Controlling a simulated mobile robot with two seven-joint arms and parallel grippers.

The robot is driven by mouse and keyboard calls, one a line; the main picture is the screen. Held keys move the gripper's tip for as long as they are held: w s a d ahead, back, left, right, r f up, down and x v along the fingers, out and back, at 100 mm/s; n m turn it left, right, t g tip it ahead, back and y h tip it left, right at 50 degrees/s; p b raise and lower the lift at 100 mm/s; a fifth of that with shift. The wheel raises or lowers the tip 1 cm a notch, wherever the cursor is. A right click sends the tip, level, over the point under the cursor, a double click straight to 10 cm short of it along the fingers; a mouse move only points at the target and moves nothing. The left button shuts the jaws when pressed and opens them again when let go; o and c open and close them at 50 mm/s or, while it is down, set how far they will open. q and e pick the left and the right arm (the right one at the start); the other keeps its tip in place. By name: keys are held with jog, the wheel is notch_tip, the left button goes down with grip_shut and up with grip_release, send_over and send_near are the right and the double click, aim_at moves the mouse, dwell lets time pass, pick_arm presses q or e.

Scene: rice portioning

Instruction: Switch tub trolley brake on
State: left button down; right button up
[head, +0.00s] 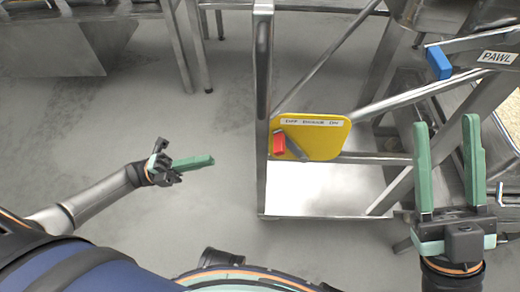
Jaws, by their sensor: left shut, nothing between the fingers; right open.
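The trolley is a metal frame (263,110) with a yellow brake plate (325,138) on its near side. The plate carries a small label, partly readable, ending in "ON". A lever with a red handle (279,143) is at the plate's left side, its grey arm slanting to the lower right. My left gripper (208,161) is shut and empty, left of the red handle and apart from it, with its green fingers pointing right. My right gripper (447,130) is open and empty at the right, its green fingers pointing up, away from the plate.
A bar labelled "PAWL" (497,57) with a blue handle (439,63) is at the upper right, above my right gripper. A metal table (80,45) stands at the upper left. Grey floor between my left gripper and the trolley is clear.

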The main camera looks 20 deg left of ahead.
pick_arm(q)
notch_tip(320, 180, up, 6)
send_over(261, 149)
jog(key=s+d, duration=0.1)
jog(key=s, duration=0.3)
jog(key=shift+d+f, duration=0.1)
jog(key=shift+f, duration=0.05)
